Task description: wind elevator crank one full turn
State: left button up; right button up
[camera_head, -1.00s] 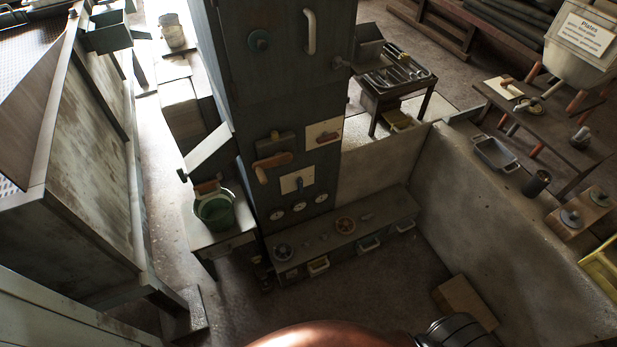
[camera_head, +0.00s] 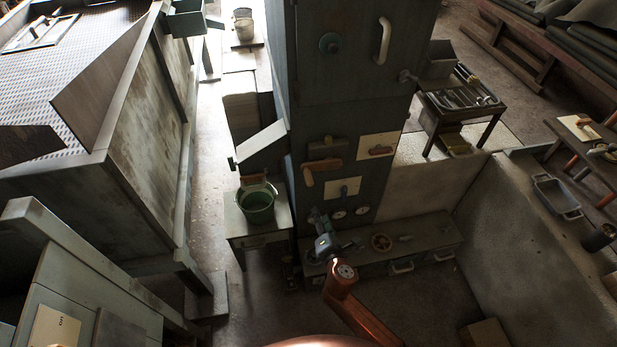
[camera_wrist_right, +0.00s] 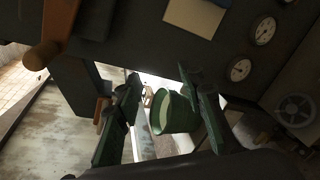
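A crank (camera_head: 322,169) with a wooden handle is mounted on the front of the dark upright cabinet (camera_head: 345,85). In the right wrist view its orange-brown handle (camera_wrist_right: 40,55) shows at the upper left. My right gripper (camera_head: 317,219) is in front of the cabinet, below the crank and apart from it. In the right wrist view its two green fingers (camera_wrist_right: 165,92) are spread with nothing between them; a bucket shows in the gap farther off. My left gripper is not in view.
A green bucket (camera_head: 257,205) stands on a small table left of the cabinet. A low bench (camera_head: 430,234) runs along the cabinet's foot.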

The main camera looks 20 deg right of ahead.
aim_at(309, 177)
jog(key=a+r+n+t, duration=0.1)
jog(key=r, duration=0.3)
jog(key=a+r+n+t, duration=0.1)
jog(key=r, duration=0.4)
jog(key=a+r+t, duration=0.1)
jog(key=r, duration=0.4)
jog(key=shift+w+n, duration=0.1)
jog(key=shift+n, duration=0.3)
jog(key=shift+w+r, duration=0.1)
jog(key=shift+w, duration=0.2)
jog(key=w, duration=0.2)
jog(key=w+b, duration=0.1)
jog(key=w, duration=0.4)
jog(key=shift+d+b, duration=0.3)
jog(key=shift+b, duration=0.05)
jog(key=shift+c, duration=0.7)
grip_shut()
